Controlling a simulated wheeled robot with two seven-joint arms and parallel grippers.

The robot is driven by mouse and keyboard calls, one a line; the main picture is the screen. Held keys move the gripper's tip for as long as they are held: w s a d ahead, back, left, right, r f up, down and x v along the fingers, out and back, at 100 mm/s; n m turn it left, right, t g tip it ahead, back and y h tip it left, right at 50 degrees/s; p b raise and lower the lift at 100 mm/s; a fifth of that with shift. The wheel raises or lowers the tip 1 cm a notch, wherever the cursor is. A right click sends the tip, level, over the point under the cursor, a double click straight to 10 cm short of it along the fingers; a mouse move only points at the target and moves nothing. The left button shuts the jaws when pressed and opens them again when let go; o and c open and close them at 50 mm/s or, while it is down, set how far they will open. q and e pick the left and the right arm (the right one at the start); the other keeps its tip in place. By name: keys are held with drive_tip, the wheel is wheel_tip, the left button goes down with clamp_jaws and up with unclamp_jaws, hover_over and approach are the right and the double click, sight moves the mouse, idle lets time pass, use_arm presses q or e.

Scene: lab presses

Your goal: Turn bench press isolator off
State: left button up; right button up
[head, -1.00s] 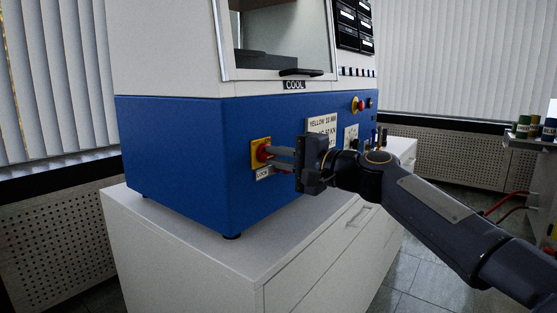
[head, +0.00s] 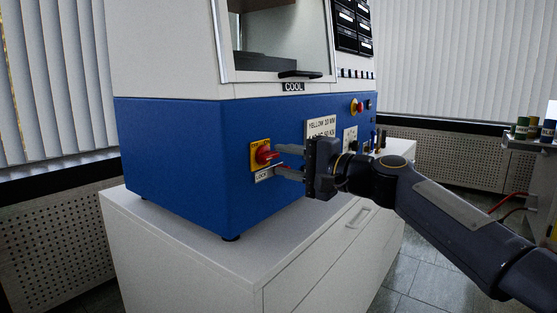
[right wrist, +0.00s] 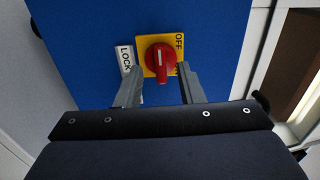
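The isolator is a red rotary knob (head: 264,154) on a yellow plate (head: 254,147) on the blue front of the bench press (head: 190,150). In the right wrist view the red knob (right wrist: 160,60) sits between and beyond the fingertips, with its bar along the finger direction. The yellow plate reads OFF at one corner; a second marking is partly hidden by a finger. My right gripper (head: 277,159) is open at the knob, fingers apart, one above the other in the head view; in the right wrist view (right wrist: 158,80) neither finger visibly touches it. My left gripper is out of view.
A white LOCK label (head: 262,176) is beside the plate. A red button (head: 357,106) and a sign (head: 321,129) are farther right on the press. The press stands on a white cabinet (head: 190,246). Another bench with coloured jars (head: 533,129) is at far right.

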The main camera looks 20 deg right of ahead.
drive_tip(key=v, duration=0.5)
drive_tip(key=shift+s, duration=0.1)
drive_tip(key=s+a+f+n+g+h, duration=0.1)
drive_tip(key=s+f+n+g+h, duration=0.3)
drive_tip(key=s+f, duration=1.15)
drive_tip(key=s+f+n+g+h, duration=0.35)
drive_tip(key=s+f, duration=0.95)
drive_tip(key=f, duration=0.5)
wheel_tip(320, 180, up, 35)
drive_tip(key=n+g+p, duration=0.1)
drive_tip(key=p, duration=3.5)
drive_tip(key=shift+s+f, duration=0.15)
drive_tip(key=shift+s, duration=0.05)
drive_tip(key=shift+a, duration=0.1)
